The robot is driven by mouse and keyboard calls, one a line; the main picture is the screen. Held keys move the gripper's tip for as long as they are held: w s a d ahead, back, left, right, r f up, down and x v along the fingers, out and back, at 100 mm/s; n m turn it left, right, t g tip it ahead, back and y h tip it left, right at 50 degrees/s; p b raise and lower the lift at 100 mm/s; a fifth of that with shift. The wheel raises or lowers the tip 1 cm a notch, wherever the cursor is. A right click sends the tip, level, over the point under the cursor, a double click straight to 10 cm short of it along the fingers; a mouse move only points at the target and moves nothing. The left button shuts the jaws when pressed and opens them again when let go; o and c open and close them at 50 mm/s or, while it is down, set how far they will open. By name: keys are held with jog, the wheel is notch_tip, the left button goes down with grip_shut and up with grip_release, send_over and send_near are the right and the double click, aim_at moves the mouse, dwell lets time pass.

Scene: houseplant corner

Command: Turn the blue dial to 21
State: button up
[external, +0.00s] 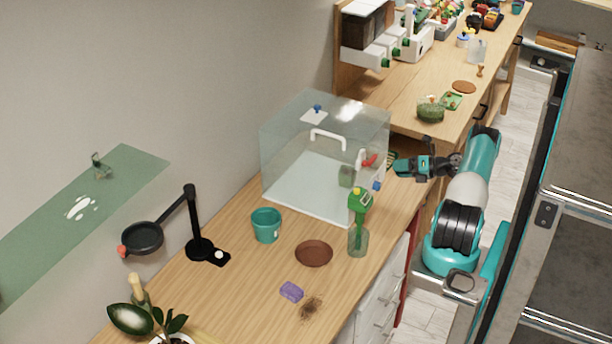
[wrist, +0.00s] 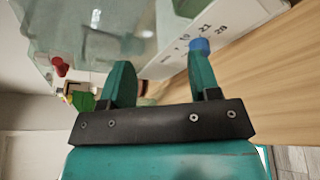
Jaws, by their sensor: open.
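The blue dial (wrist: 199,45) is on a white panel (wrist: 172,58) with printed dark numbers beside it; one reads like 21. Where the dial points cannot be told. In the external view the dial (external: 377,185) is low on the right side of the clear case (external: 290,150). My gripper (wrist: 161,62) is open, its two teal fingers apart with nothing between them. The right finger's tip overlaps the dial in the wrist view; contact cannot be told. In the external view my gripper (external: 397,166) is just right of the case, slightly above the dial.
A red knob (external: 369,160) is above the dial on the same side. A green spray bottle (external: 358,225) stands in front of the case. A teal pot (external: 266,225) and brown saucer (external: 314,253) are on the wooden bench. My arm is over the bench's right edge.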

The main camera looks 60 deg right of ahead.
jog(key=n+h+b, duration=0.9)
jog(key=n+b, duration=0.2)
jog(key=n, duration=0.4)
send_near(377, 186)
jog(key=p+x, duration=0.1)
jog(key=x, duration=0.2)
jog(key=p+x, duration=0.1)
jog(key=x, duration=0.1)
jog(key=d+f+p+x, duration=0.1)
jog(key=x, duration=0.2)
jog(key=shift+d, duration=0.15)
jog(key=c, duration=0.9)
